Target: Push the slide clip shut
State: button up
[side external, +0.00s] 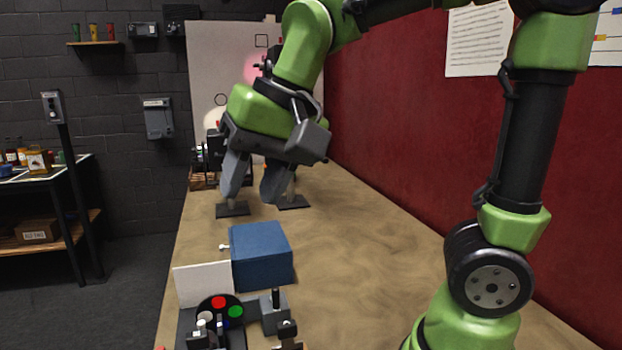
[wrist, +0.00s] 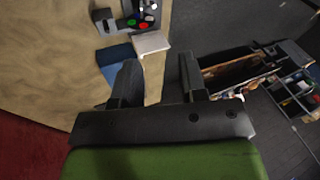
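My gripper (side external: 252,192) is open and tilted downward over the far half of the table, its two fingers apart with nothing between them. In the wrist view the open gripper (wrist: 158,72) shows both fingers with a clear gap. Close by the fingertips are two dark flat plates with short posts, a left plate (side external: 232,210) and a right plate (side external: 293,203). The fingers partly cover them, and I cannot tell whether they touch. I cannot make out a slide clip for certain in either view.
A blue box (side external: 262,256) stands nearer the camera, with a white panel (side external: 203,284) beside it. In front is a round pad with coloured buttons (side external: 220,309) and a small grey lever box (side external: 274,316).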

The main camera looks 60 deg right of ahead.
jog(key=s+d+n+t, duration=0.1)
jog(key=s+d, duration=0.1)
jog(key=s, duration=0.4)
jog(key=shift+r+n+t, duration=0.15)
jog(key=shift+n+t, duration=0.15)
jog(key=m+g+h, duration=0.2)
jog(key=m+g, duration=0.4)
send_over(160, 348)
notch_tip(160, 348, down, 13)
notch_tip(160, 348, down, 10)
jog(key=shift+f, duration=0.25)
